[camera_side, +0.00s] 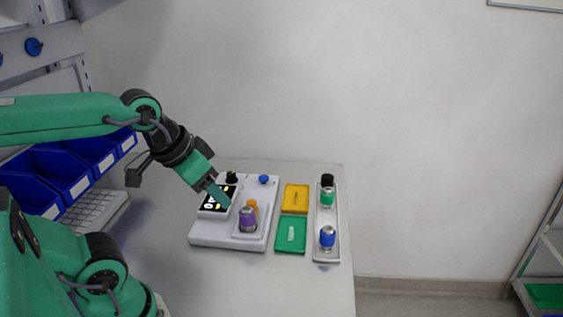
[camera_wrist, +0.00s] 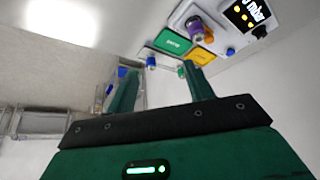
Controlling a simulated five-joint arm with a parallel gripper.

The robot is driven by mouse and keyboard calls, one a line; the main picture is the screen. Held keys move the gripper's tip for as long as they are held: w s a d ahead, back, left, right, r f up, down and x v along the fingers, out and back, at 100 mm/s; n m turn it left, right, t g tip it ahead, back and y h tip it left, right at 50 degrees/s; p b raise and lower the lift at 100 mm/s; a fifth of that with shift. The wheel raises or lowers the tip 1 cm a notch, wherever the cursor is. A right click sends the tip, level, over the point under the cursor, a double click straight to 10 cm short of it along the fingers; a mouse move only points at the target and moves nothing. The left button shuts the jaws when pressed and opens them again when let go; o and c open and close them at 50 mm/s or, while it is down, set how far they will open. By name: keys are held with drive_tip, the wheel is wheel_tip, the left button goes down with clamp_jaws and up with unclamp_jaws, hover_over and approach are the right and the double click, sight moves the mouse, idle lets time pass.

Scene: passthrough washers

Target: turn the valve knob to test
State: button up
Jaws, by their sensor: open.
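A white test unit (camera_side: 205,234) stands on the bench. Along its far edge are a black knob (camera_side: 231,177) and a smaller blue knob (camera_side: 264,179). I cannot tell from any label which one is the valve knob. In the wrist view the black knob (camera_wrist: 259,32) is at the upper right, beside the lit display (camera_wrist: 243,15), with the blue knob (camera_wrist: 230,50) below left of it. My gripper (camera_side: 219,197) hangs above the unit, near its display, apart from both knobs. In the wrist view my gripper (camera_wrist: 160,70) is open and empty between its two green fingers.
A purple-topped part (camera_side: 248,218) and an orange part (camera_side: 252,206) stand on the unit's front. Right of it lie a yellow tray (camera_side: 296,198), a green tray (camera_side: 291,235), and a white rack (camera_side: 328,213) with capped parts. Blue bins (camera_side: 62,172) stand left. Bench front is clear.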

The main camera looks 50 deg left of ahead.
drive_tip(key=w, duration=0.1)
drive_tip(key=n+g, duration=0.6)
drive_tip(key=n, duration=1.3)
hover_over(231, 173)
drive_tip(key=f, duration=0.8)
drive_tip(key=d+f, duration=0.1)
drive_tip(key=f, duration=0.3)
drive_tip(key=shift+f, duration=0.1)
drive_tip(key=shift+a+f+n, duration=0.3)
drive_tip(key=shift+a+f, duration=0.05)
drive_tip(key=shift+a, duration=0.1)
drive_tip(key=shift+f, duration=0.1)
drive_tip(key=shift+f, duration=3.8)
